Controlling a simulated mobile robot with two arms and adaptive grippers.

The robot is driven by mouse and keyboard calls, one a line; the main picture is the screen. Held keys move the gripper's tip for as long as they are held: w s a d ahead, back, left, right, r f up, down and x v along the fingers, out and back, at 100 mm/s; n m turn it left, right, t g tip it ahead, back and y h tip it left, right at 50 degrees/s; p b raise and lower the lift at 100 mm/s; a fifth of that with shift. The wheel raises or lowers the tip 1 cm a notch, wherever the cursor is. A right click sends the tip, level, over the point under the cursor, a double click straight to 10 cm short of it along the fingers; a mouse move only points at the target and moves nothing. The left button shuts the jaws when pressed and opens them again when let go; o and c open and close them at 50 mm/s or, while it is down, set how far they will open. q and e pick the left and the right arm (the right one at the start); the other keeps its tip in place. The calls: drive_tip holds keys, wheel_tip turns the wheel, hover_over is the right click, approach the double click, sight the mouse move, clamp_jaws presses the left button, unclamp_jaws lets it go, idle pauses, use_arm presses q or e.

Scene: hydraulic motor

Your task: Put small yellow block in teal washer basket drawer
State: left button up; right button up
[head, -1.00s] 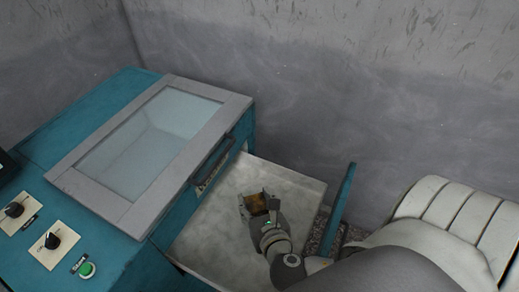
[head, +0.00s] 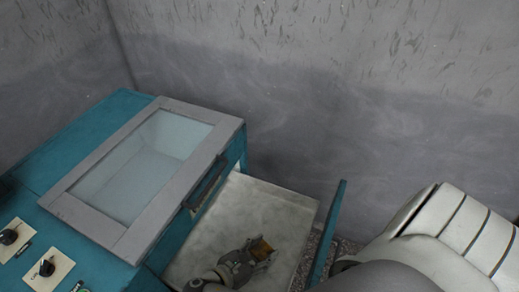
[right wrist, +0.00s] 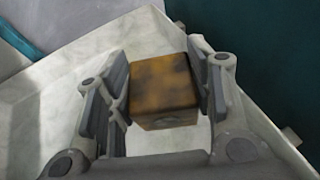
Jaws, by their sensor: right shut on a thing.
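A small yellow block (right wrist: 162,88), stained brown, sits between the fingers of my right gripper (right wrist: 158,95) in the right wrist view. The gripper is shut on it. In the head view the block (head: 261,247) and the right gripper (head: 252,258) are over the pale floor of the pulled-out drawer (head: 255,208) of the teal washer (head: 118,275). I cannot tell whether the block touches the drawer floor. My left gripper is not in view.
The washer's grey-framed glass lid (head: 150,165) is shut, with a dark handle (head: 206,183) beside the drawer. The drawer's teal front panel (head: 329,230) stands upright at the right. Control knobs (head: 46,267) are at the left. The drawer floor around the block is clear.

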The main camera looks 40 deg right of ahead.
drive_tip(key=w+d+f, duration=0.2)
drive_tip(key=d, duration=0.1)
drive_tip(key=w+d+f+b, duration=0.1)
drive_tip(key=w+d+f, duration=0.1)
drive_tip(key=d+f, duration=0.1)
drive_tip(key=w+d+f+b, duration=0.1)
drive_tip(key=w+d+f, duration=0.1)
drive_tip(key=w+d, duration=0.1)
drive_tip(key=shift+f, duration=0.4)
drive_tip(key=shift+w+d+f, duration=0.3)
drive_tip(key=shift+d+f, duration=0.1)
drive_tip(key=shift+f, duration=0.2)
drive_tip(key=shift+f+b, duration=0.9)
drive_tip(key=shift+f, duration=0.75)
drive_tip(key=o, duration=0.9)
drive_tip(key=shift+f, duration=0.15)
drive_tip(key=o, duration=0.4)
